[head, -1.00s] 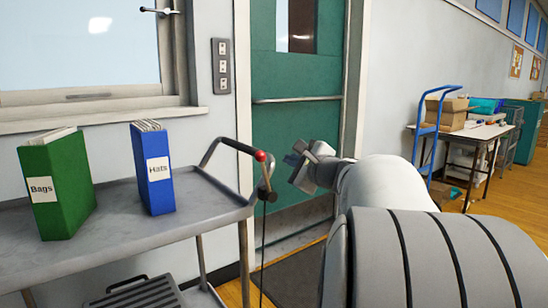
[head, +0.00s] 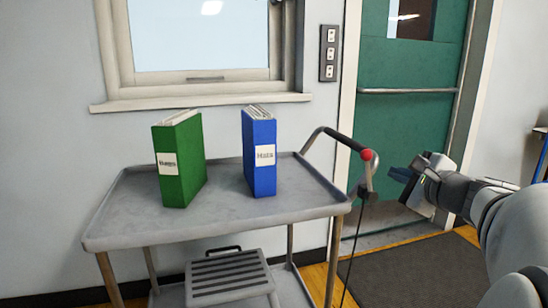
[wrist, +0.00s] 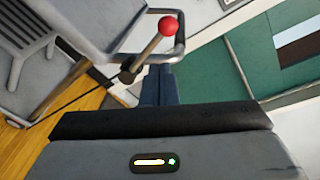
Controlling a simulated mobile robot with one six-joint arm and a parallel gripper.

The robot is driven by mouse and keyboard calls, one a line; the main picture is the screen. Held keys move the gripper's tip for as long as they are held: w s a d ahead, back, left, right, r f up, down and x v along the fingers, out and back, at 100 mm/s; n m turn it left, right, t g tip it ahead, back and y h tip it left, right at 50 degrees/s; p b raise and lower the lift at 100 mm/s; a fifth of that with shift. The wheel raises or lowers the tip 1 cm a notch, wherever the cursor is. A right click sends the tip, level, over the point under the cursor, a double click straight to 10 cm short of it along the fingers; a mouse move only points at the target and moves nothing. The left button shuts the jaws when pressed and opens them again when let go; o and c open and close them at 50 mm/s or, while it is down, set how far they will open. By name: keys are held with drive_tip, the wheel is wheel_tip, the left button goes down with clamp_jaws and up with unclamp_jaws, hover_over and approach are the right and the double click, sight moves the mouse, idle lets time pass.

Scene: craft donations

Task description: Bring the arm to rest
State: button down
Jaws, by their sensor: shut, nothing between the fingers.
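My gripper (head: 408,172) is shut and empty. In the head view it is at the right, held in the air just right of the grey cart's handle, in front of the green door. In the wrist view, my gripper's dark fingers (wrist: 158,86) point toward the cart handle with its red knob (wrist: 168,26). The fingers overlap the handle's lower part in that view, and I cannot tell whether they touch it. My arm comes in from the right edge of the head view.
A grey cart (head: 120,222) carries a green binder (head: 184,170) and a blue binder labelled Hats (head: 261,172), both upright. A step stool (head: 228,278) is beneath its top. The red-knobbed handle (head: 366,155) sticks out right. A green door (head: 400,125) and dark mat (head: 420,272) lie beyond.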

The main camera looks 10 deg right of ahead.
drive_tip(key=s+a+r+n+g+y+p, duration=0.1)
drive_tip(key=s+a+r+n+g+p, duration=0.1)
drive_tip(key=s+a+n+g+p, duration=0.4)
drive_tip(key=s+a+r+n+g+y+p, duration=0.1)
drive_tip(key=a+r+n+g+y+p, duration=0.15)
drive_tip(key=a+n+p, duration=0.6)
drive_tip(key=s+a+r+n+g+h+p, duration=0.2)
drive_tip(key=s+n+p, duration=0.2)
drive_tip(key=p, duration=0.4)
drive_tip(key=s+a+r+n+g+h+p, duration=0.2)
drive_tip(key=s+r+n+h+p, duration=0.1)
drive_tip(key=s+p, duration=0.4)
drive_tip(key=shift+s+r+n+g+h+p, duration=0.15)
drive_tip(key=shift+s+n+g+h+p, duration=0.2)
drive_tip(key=shift+n+p, duration=0.4)
